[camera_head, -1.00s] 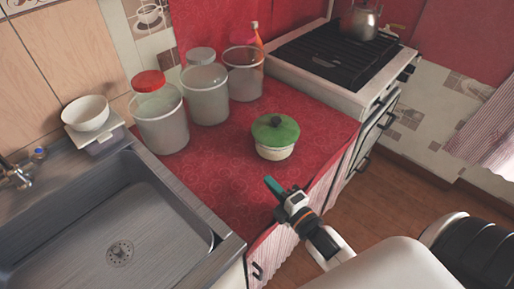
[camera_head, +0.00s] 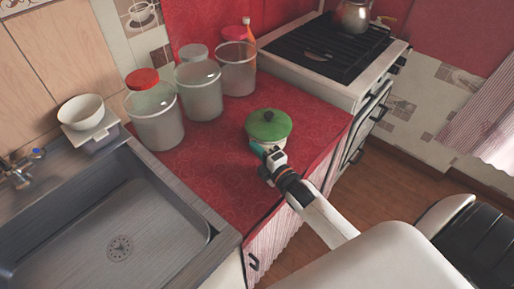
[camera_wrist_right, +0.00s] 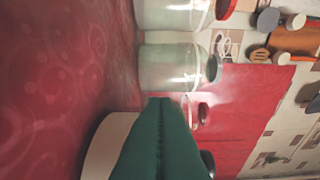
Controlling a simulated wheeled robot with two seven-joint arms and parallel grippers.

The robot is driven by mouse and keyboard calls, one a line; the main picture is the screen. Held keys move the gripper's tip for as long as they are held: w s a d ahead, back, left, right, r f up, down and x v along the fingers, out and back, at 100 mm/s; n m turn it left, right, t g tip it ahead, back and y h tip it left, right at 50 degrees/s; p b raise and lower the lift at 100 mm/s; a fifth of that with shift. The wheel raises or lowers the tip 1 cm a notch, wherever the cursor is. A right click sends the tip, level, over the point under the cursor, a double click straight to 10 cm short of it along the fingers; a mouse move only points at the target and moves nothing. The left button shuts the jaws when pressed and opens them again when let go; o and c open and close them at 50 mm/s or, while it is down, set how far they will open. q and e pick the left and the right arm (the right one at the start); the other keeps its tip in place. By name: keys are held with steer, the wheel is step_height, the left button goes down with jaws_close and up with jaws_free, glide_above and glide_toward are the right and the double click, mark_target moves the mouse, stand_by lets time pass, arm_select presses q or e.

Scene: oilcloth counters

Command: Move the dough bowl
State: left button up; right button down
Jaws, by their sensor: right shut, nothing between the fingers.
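A white bowl (camera_head: 82,110) sits on a small scale (camera_head: 92,133) at the back left, beside the sink; I cannot tell whether it holds dough. A cream pot with a green lid (camera_head: 268,124) and dark knob stands on the red counter. My right gripper (camera_head: 261,151) is shut and empty, at the near side of this pot; I cannot tell whether it touches. In the right wrist view the green fingers (camera_wrist_right: 162,105) cover much of the cream pot (camera_wrist_right: 104,145). My left gripper is not in view.
Several clear jars (camera_head: 198,90) stand behind the pot against the wall. The stove (camera_head: 330,55) with a kettle (camera_head: 353,15) is at the back right. The sink (camera_head: 120,225) is at the left. The red counter (camera_head: 215,165) left of the pot is clear.

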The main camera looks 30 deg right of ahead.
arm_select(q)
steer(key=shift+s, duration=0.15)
